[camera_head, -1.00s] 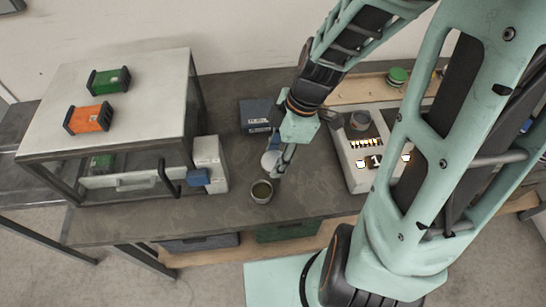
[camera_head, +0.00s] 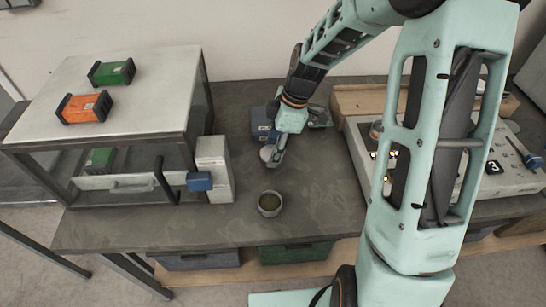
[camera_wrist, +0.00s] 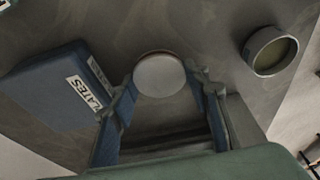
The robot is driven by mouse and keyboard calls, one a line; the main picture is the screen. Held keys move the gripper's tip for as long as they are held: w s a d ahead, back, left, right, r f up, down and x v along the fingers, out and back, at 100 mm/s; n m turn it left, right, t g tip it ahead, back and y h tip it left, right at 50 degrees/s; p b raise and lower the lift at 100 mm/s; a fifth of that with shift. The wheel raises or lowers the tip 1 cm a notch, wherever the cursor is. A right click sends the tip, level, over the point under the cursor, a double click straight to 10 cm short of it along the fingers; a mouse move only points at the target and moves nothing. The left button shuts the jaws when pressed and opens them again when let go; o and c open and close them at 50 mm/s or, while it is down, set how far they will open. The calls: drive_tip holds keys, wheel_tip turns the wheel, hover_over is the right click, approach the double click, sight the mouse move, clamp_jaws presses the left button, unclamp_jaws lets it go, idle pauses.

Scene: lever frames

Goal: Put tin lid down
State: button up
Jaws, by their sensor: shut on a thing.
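The tin lid (camera_head: 267,153) is a round, pale grey disc. My gripper (camera_head: 273,158) is shut on it, and in the wrist view the lid (camera_wrist: 160,76) shows between the fingertips. I cannot tell whether the lid touches the table. The open tin (camera_head: 269,204) stands upright on the table, nearer the front edge than my gripper, with dull greenish contents; it also shows at the upper right of the wrist view (camera_wrist: 270,52).
A blue box (camera_head: 261,124) stands just behind my gripper; its label reads PLATES in the wrist view (camera_wrist: 62,88). A glass-sided cabinet (camera_head: 110,135) stands left, a control panel (camera_head: 500,172) right. Bare table (camera_head: 325,185) lies right of the tin.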

drive_tip(key=shift+f+b, duration=0.3)
drive_tip(key=shift+f, duration=0.7)
drive_tip(key=shift+f, duration=0.2)
drive_tip(key=o, duration=0.9)
drive_tip(key=shift+o, duration=0.2)
drive_tip(key=shift+r, duration=0.15)
drive_tip(key=shift+r, duration=0.25)
drive_tip(key=p+v, duration=0.1)
drive_tip(key=v, duration=1)
drive_tip(key=shift+r, duration=0.35)
